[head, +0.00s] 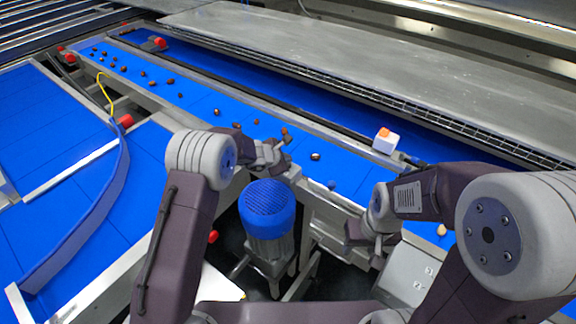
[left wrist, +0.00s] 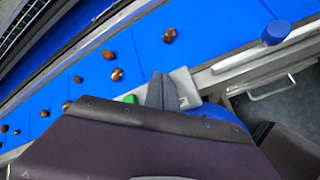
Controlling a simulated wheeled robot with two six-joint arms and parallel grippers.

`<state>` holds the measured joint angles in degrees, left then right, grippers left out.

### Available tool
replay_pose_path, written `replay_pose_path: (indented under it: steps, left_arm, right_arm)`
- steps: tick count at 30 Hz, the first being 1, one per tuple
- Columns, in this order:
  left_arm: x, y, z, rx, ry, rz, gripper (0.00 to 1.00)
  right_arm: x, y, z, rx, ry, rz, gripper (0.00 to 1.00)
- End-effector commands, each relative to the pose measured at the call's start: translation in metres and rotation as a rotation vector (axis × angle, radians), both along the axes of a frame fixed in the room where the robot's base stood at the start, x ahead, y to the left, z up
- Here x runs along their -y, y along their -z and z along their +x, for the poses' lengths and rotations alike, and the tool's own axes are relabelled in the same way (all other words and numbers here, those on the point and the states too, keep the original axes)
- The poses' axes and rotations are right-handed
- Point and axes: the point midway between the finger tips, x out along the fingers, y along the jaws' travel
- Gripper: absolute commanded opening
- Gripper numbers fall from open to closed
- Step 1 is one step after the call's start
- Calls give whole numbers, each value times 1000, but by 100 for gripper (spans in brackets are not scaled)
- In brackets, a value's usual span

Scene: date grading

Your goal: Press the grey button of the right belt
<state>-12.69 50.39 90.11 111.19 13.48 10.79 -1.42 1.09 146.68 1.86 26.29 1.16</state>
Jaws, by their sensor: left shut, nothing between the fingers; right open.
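The right blue belt (head: 205,97) runs diagonally across the head view. My left gripper (head: 284,158) is shut and empty at the near edge of this belt. In the left wrist view its closed fingertips (left wrist: 160,88) lie over a light grey plate (left wrist: 185,86) on the belt edge. A green piece (left wrist: 130,98) shows just left of the fingers. I cannot make out the grey button; the gripper may cover it. Contact is not clear. My right gripper (head: 366,240) is open, low at the right, apart from the plate.
Several brown dates (left wrist: 117,74) lie on the belt close to my left gripper. A blue-topped motor (head: 267,205) stands below my left gripper. A white box with an orange top (head: 385,142) sits at the far rail.

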Motion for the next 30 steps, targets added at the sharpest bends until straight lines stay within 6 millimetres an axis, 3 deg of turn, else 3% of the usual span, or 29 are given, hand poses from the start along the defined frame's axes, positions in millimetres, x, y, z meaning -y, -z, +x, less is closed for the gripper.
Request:
replay_pose_path:
  steps: [30]
  left_arm:
    - [0, 7, 0, 0, 1, 1, 0]
  right_arm:
    - [0, 8, 0, 0, 0, 0, 48]
